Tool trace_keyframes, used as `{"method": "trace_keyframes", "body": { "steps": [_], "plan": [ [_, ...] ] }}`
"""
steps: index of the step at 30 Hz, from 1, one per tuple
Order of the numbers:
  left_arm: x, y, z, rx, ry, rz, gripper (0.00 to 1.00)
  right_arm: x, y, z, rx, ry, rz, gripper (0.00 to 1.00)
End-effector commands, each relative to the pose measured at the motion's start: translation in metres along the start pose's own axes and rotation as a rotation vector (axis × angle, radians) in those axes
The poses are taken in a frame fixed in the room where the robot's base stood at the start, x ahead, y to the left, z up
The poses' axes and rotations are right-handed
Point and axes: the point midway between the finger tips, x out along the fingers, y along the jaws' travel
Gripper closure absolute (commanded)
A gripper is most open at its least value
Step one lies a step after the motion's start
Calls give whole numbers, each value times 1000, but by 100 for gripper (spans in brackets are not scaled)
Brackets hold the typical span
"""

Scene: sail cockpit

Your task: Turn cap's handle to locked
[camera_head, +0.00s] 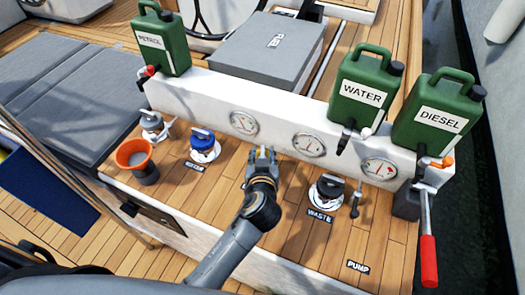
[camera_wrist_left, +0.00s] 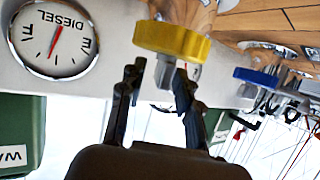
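A yellow cap (camera_wrist_left: 172,40) with a pale handle (camera_wrist_left: 165,72) shows in the left wrist view, upside down there. In the head view my left gripper (camera_head: 262,158) reaches down over the wooden ledge and mostly hides this cap. In the left wrist view my left gripper (camera_wrist_left: 158,80) is open, with a dark finger on each side of the handle. I cannot tell whether the fingers touch it. A blue cap (camera_head: 203,145) sits to the left and a black cap (camera_head: 328,190) labelled WASTE to the right. My right gripper is not in view.
Gauges (camera_head: 309,144) line the white wall behind the caps. Green WATER (camera_head: 362,95) and DIESEL (camera_head: 437,118) cans stand above it. A red-handled lever (camera_head: 428,255) is at the right, an orange-rimmed cup (camera_head: 134,153) at the left.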

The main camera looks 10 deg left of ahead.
Motion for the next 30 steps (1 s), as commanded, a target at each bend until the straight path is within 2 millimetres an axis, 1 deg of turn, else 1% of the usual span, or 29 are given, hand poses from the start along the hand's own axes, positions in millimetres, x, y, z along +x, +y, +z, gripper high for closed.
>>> {"method": "trace_keyframes", "body": {
  "steps": [3,11,12,14,15,16,25,30],
  "plan": [
    [6,0,0,0,0,-1,66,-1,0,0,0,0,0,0],
    [6,0,0,-1,-1,-1,66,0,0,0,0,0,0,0],
    [6,0,0,-1,-1,-1,75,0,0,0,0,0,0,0],
    [6,0,0,-1,-1,-1,87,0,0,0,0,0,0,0],
    [6,0,0,-1,-1,-1,95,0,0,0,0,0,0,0],
    [6,0,0,-1,-1,-1,100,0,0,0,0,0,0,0],
    [6,-1,0,3,-1,7,100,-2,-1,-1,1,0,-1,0],
    [5,-1,-2,21,-1,49,100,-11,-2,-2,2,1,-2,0]
  ]
}}
